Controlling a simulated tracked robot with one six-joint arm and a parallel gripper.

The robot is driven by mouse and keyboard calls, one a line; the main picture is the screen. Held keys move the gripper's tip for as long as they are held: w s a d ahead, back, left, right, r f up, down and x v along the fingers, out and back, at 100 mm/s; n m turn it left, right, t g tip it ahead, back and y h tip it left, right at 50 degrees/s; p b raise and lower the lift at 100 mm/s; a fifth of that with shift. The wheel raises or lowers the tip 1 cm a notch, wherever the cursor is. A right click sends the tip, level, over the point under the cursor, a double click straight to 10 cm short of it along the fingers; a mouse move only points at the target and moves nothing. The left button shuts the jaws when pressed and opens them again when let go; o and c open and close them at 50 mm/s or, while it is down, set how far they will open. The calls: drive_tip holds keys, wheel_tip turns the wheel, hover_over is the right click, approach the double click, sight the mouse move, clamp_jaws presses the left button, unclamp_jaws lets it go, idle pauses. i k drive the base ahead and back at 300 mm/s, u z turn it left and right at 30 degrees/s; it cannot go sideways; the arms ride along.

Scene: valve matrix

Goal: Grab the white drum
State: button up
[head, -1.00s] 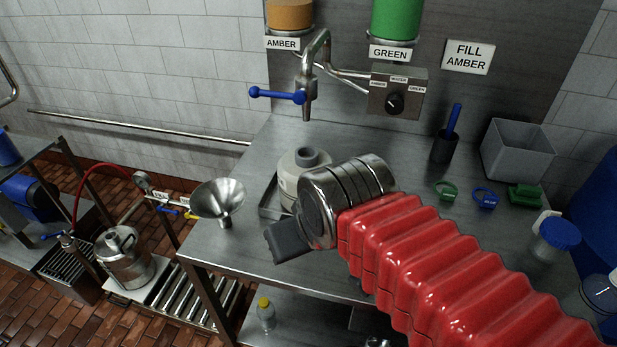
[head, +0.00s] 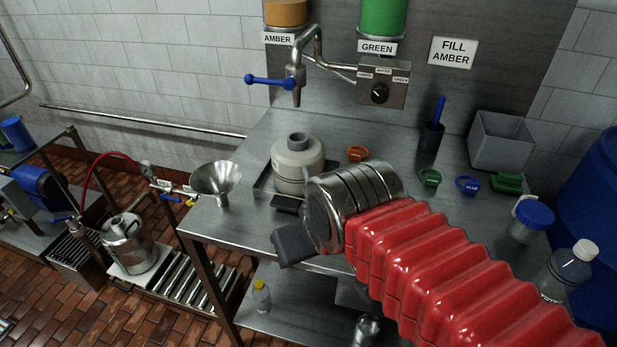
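The white drum (head: 297,172) is an off-white round container with a grey neck on top. It stands upright in a shallow metal tray (head: 262,190) on the steel bench, below the tap, in the head view. My gripper (head: 284,226) is in front of the bench's front edge, nearer the camera than the drum and apart from it. Dark finger parts show, one at the lower left and one near the drum's base. My arm's metal wrist hides the drum's lower right side. The gap between the fingers is not clear.
The tap (head: 296,78) with a blue lever hangs above the drum. A steel funnel (head: 216,180) stands left of it. An orange ring (head: 358,154), green ring (head: 430,177) and blue ring (head: 468,184) lie to the right. A grey bin (head: 500,141) stands at the back right.

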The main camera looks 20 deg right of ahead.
sight(297, 157)
drive_tip(key=k, duration=1)
drive_tip(key=u, duration=0.4)
drive_tip(key=i, duration=1.4)
